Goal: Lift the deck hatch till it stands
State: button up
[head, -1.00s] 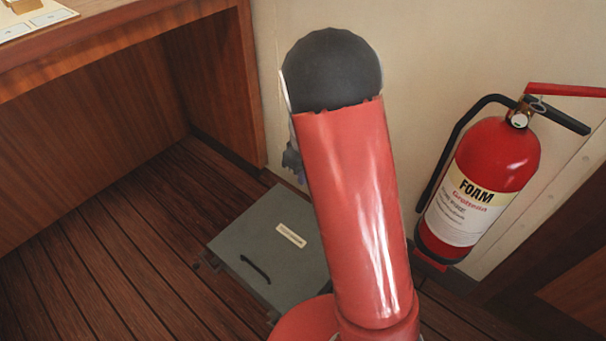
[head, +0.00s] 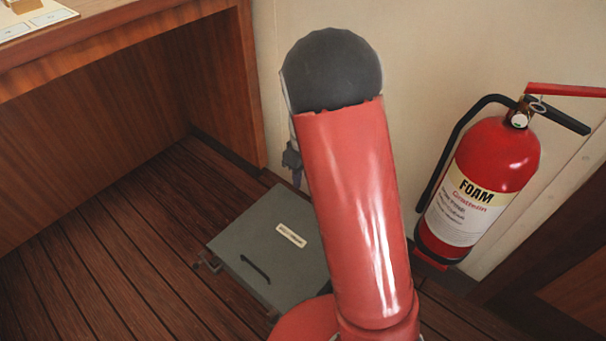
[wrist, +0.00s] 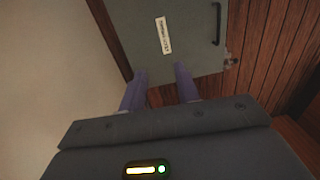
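The deck hatch (head: 262,236) is a grey square lid lying flat on the plank floor, with a dark bar handle (head: 256,269) near its front left edge and a pale label. In the wrist view the hatch (wrist: 192,45) is at the top, with its handle (wrist: 216,23) at the upper right. My gripper (wrist: 165,72) shows two purple fingers with a gap between them, open and empty. They are over the label side of the hatch, apart from the handle. In the head view my arm hides the hatch's right part and most of the gripper.
A wooden desk (head: 120,48) stands at the left with open space under it. A red foam extinguisher (head: 487,175) hangs on the pale wall at the right. A metal latch or hinge piece (head: 207,262) sits at the hatch's left corner. Floor left of the hatch is clear.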

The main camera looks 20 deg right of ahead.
notch_tip(320, 180, up, 8)
jog(key=shift+d+f+p, duration=0.15)
jog(key=shift+p, duration=0.15)
jog(key=shift+w, duration=0.1)
